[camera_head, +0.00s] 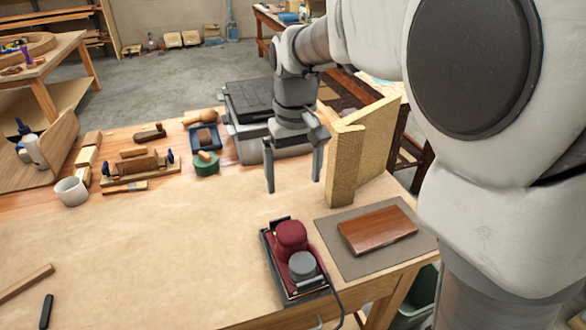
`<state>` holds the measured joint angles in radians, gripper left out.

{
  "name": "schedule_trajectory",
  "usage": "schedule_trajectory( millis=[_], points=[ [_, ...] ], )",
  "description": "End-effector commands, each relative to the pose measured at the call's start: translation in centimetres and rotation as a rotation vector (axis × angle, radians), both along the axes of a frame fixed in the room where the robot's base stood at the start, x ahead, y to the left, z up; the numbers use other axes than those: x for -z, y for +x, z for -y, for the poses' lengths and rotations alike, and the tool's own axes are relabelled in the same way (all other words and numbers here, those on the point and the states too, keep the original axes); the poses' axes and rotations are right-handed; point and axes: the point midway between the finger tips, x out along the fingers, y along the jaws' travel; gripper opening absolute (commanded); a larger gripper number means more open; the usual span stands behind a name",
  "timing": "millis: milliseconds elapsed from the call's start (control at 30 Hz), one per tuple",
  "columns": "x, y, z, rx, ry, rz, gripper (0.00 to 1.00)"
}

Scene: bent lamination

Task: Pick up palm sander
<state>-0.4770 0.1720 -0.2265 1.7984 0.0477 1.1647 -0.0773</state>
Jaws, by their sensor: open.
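The palm sander (291,237) has a dark red body with a grey round part at its near end. It rests in a black tray (269,268) near the front right of the workbench, and a black cord runs from it over the front edge. My gripper (294,185) points down with its two fingers spread apart and nothing between them. It hangs above and behind the sander, apart from it. The sander's underside is hidden.
A brown wooden block (377,230) lies on a grey mat (332,237) to the sander's right. An upright angled wooden board (347,165) stands close to my gripper's right. Clamps, a white cup (71,191) and tools sit at the left. The bench's middle (170,250) is clear.

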Motion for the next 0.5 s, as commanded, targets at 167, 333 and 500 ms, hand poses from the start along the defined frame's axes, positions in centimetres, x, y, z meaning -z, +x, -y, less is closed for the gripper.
schedule_trajectory(
  millis=[167,333,500],
  points=[
    [0.7,0.3,-0.4,-0.008,-0.008,-0.01,1.0],
    [2.9,0.3,-0.4,-0.008,-0.01,-0.014,1.0],
    [6.6,0.3,-0.5,-0.01,-0.01,-0.016,1.0]
  ],
)
